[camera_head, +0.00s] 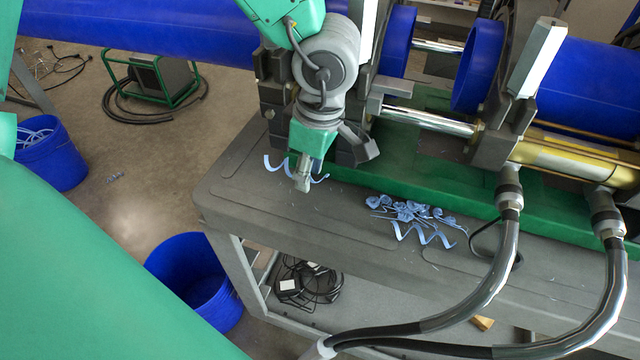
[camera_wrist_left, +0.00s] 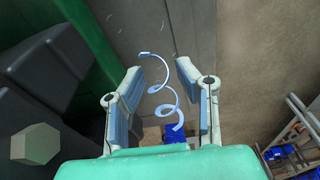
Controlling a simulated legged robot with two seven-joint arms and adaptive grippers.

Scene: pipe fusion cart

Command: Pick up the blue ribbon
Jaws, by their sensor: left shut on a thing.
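A curled light-blue ribbon (camera_wrist_left: 167,76) lies between the two fingers of my left gripper (camera_wrist_left: 160,78) in the left wrist view, and the gripper is shut on it. In the head view, my left gripper (camera_head: 303,183) points down low over the left part of the cart's grey top. Curls of the ribbon (camera_head: 273,166) show on both sides of the fingers. The fingers hide its middle. A pile of similar blue ribbons (camera_head: 410,212) lies on the cart top to the right. My right gripper is not in view.
The fusion machine with large blue pipes (camera_head: 585,88) and a green base (camera_head: 400,180) stands just behind. Black hoses (camera_head: 480,290) arch over the cart's front right. Blue bins (camera_head: 190,278) stand on the floor at left. The cart top (camera_head: 300,222) in front is mostly clear.

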